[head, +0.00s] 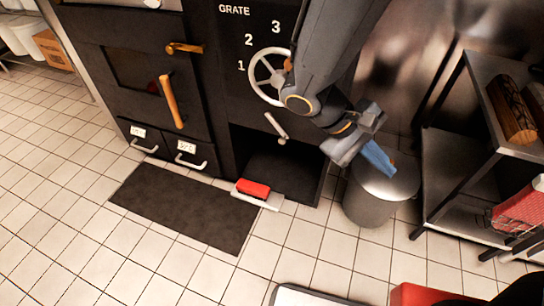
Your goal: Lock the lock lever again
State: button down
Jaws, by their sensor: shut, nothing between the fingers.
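A black oven with a dark front stands at the left and middle. A small silver lever (276,128) sits on its panel below the white spoked wheel (267,76), slanting down to the right. A brass latch (184,48) lies nearly level at the top of the oven door. The picture does not label which of these is the lock lever. My gripper (382,160) is shut and empty, with blue fingers. In the picture it is right of the silver lever, apart from it, and in front of the grey bin. My arm hides part of the panel.
The wheel has marks 1, 2 and 3. A long wooden handle (171,101) stands out from the oven door. A red brush (253,188) lies near the dark mat (185,205). A grey bin (365,205) and a metal shelf (445,165) stand right. Tiled floor is open at lower left.

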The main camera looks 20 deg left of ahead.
jog(key=w+a+f+n+t+b, duration=0.3)
jog(key=w+a+f+t+b, duration=0.15)
jog(key=a+f, duration=0.2)
jog(key=w+a+f+n+t+b, duration=0.2)
jog(key=w+a+f+t+b, duration=0.15)
jog(key=a+f+b, duration=0.35)
jog(key=s+a+f+n+t+y+b, duration=0.1)
jog(key=a+f+n+t+y+b, duration=0.1)
jog(key=a, duration=0.9)
jog(key=s+a+f+n+t+y+b, duration=0.2)
jog(key=a+t+b, duration=0.4)
jog(key=a, duration=0.5)
notch_tip(320, 180, down, 2)
jog(key=n+y, duration=0.1)
jog(key=y, duration=0.1)
jog(key=shift+f+t+y, duration=0.2)
jog(key=shift+t+y, duration=0.2)
jog(key=w+d+r+b, duration=0.1)
jog(key=w+d+b, duration=0.4)
jog(key=w, duration=0.5)
jog(key=shift+d+b, duration=0.3)
jog(key=shift+b, duration=0.3)
